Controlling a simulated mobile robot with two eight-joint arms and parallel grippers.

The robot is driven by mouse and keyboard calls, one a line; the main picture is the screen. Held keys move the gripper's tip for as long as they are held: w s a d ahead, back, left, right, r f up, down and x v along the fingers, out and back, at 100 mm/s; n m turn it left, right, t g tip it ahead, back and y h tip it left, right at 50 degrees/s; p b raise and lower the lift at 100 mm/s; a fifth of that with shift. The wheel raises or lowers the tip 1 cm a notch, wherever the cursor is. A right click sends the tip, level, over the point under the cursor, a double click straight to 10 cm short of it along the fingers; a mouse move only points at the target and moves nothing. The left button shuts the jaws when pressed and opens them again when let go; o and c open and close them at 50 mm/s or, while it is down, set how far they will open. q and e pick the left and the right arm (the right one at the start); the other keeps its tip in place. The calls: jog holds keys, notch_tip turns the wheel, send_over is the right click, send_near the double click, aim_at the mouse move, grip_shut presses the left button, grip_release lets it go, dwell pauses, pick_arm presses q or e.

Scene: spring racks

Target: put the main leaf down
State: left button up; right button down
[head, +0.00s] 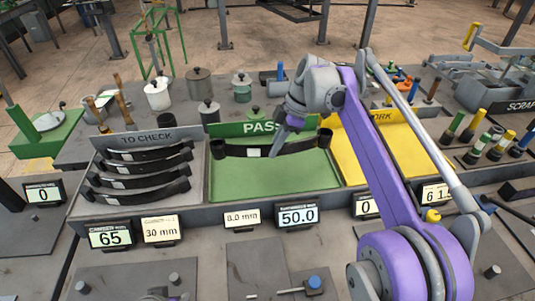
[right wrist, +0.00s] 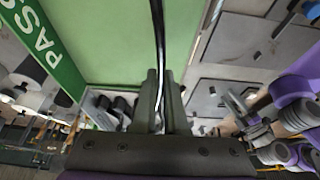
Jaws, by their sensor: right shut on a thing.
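The main leaf (head: 252,151) is a long dark curved strip with a rolled eye at each end. It spans the upper part of the green PASS tray (head: 245,185), below its sign. I cannot tell whether it touches the tray or hangs just above it. My right gripper (head: 279,143) is shut on the leaf near its middle. In the right wrist view the leaf (right wrist: 159,45) shows edge-on as a thin dark strip running from the fingers (right wrist: 160,105) over the green surface.
The grey TO CHECK tray (head: 100,205) at left holds several dark leaves. The yellow tray (head: 358,160) at right is partly hidden by my right arm. Number displays (head: 297,216) line the front. Canisters (head: 200,85) stand behind. The green tray's front is bare.

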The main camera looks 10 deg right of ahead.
aim_at(289, 146)
pick_arm(q)
jog(key=shift+s+f, duration=0.2)
jog(key=shift+f, duration=0.1)
pick_arm(e)
notch_tip(289, 146, down, 4)
jog(key=shift+s+f, duration=0.1)
pick_arm(q)
jog(key=shift+f+b, duration=0.25)
jog(key=shift+b, duration=0.15)
pick_arm(e)
jog(key=shift+f, duration=2.45)
jog(key=shift+f, duration=0.1)
jog(key=c, duration=1)
grip_release()
jog(key=shift+o, duration=0.2)
pick_arm(q)
jog(key=shift+w+r+p, duration=0.15)
jog(key=shift+r+p, duration=0.5)
jog(key=shift+r, duration=0.15)
pick_arm(e)
jog(key=v, duration=1.2)
